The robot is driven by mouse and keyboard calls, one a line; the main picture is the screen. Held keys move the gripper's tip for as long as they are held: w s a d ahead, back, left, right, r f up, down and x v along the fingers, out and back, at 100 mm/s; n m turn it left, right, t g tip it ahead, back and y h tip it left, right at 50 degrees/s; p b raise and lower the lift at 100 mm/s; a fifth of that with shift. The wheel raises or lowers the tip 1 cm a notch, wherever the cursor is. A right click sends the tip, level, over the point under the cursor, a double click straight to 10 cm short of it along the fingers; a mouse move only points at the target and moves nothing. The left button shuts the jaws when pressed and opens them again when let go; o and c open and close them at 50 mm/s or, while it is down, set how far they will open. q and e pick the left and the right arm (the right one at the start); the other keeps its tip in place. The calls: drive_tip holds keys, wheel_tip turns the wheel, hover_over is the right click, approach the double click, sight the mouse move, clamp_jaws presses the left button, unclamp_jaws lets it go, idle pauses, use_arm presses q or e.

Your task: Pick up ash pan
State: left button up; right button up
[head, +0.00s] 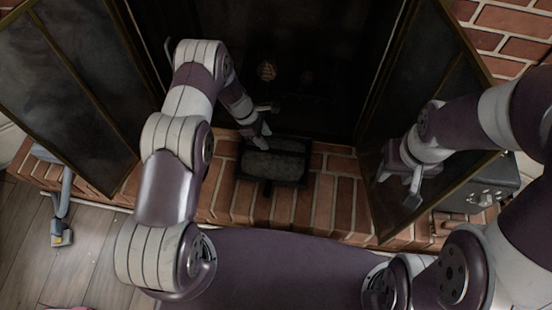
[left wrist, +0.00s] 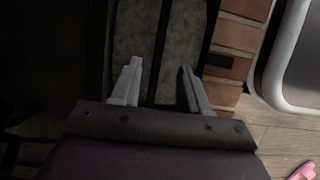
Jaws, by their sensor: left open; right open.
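The ash pan (head: 272,164) is a dark rectangular tray with grey ash-like contents, on the brick hearth at the fireplace opening. A short dark handle points toward me at its front. My left gripper (head: 264,122) is open and empty at the pan's back edge. In the left wrist view its two fingers (left wrist: 160,68) point over the ash pan (left wrist: 133,35), where a dark bar runs between two grey areas. Whether they touch the pan is unclear. My right gripper (head: 398,189) is open and empty, in front of the right glass door.
Glass doors stand open at left (head: 70,90) and right (head: 420,100). A grey metal box (head: 487,185) is behind the right door. A blue-grey object (head: 62,205) stands at the left edge of the brick hearth (head: 330,200). Wooden floor (head: 30,235) lies in front.

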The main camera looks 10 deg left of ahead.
sight(273, 150)
use_arm(q)
drive_tip(key=x, duration=0.3)
drive_tip(key=shift+f+b, duration=0.2)
drive_tip(key=shift+b, duration=0.1)
drive_tip(key=b+x, duration=0.2)
drive_tip(key=x, duration=0.3)
drive_tip(key=shift+d+f+b, duration=0.1)
drive_tip(key=shift+f+b, duration=0.05)
drive_tip(key=shift+b, duration=0.15)
use_arm(e)
wheel_tip(273, 150, down, 4)
drive_tip(key=shift+r, duration=0.1)
use_arm(q)
drive_tip(key=shift+f, duration=0.2)
use_arm(e)
drive_tip(key=shift+f, duration=0.35)
use_arm(q)
clamp_jaws()
